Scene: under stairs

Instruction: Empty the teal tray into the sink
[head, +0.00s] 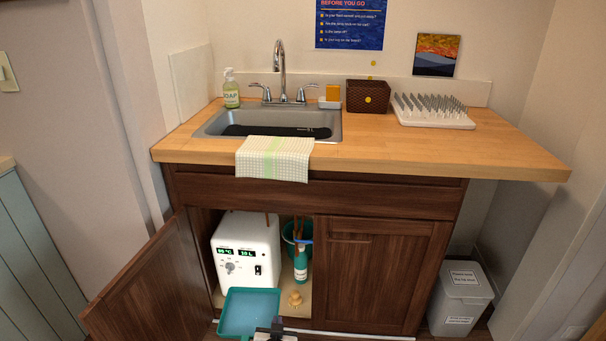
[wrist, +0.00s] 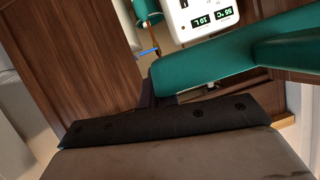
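The teal tray (head: 248,314) is in front of the open cabinet under the sink, low in the head view. Its inside looks lighter blue, perhaps shallow water. My gripper (head: 276,327) is at the tray's near right corner. In the wrist view the teal tray (wrist: 215,66) runs from the dark fingers (wrist: 156,90) out to the right, and the gripper appears shut on its rim. The fingertips are partly hidden. The steel sink (head: 211,125) is set in the wooden counter, with a dark mat in its bottom and a faucet (head: 282,70) behind it.
A checked towel (head: 273,158) hangs over the sink's front edge. The left cabinet door (head: 150,285) stands open. Inside are a white boiler (head: 246,250), a bottle (head: 301,266) and a teal bucket (head: 289,232). A grey bin (head: 461,298) stands at right.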

